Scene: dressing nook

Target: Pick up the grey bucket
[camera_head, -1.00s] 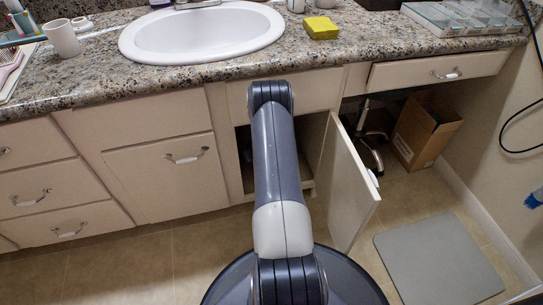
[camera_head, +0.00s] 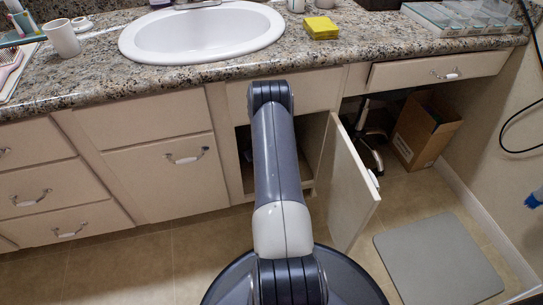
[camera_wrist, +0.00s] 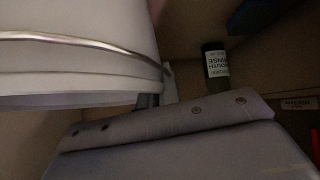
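The grey bucket (camera_wrist: 70,75) fills the upper left of the wrist view, pale, with a thin metal handle across it. In the head view the bucket is hidden inside the dark cabinet under the sink, behind my arm. My gripper (camera_wrist: 148,101) shows in the wrist view as a small dark finger part beside the bucket's edge. Most of the fingers are hidden behind the wrist housing, so I cannot tell whether they are open or touch the bucket.
The cabinet door (camera_head: 350,185) stands open just right of my arm. Inside the cabinet, a dark mouth rinse bottle (camera_wrist: 215,64) stands beyond the bucket. A cardboard box (camera_head: 422,132) and grey floor mat (camera_head: 440,262) are to the right.

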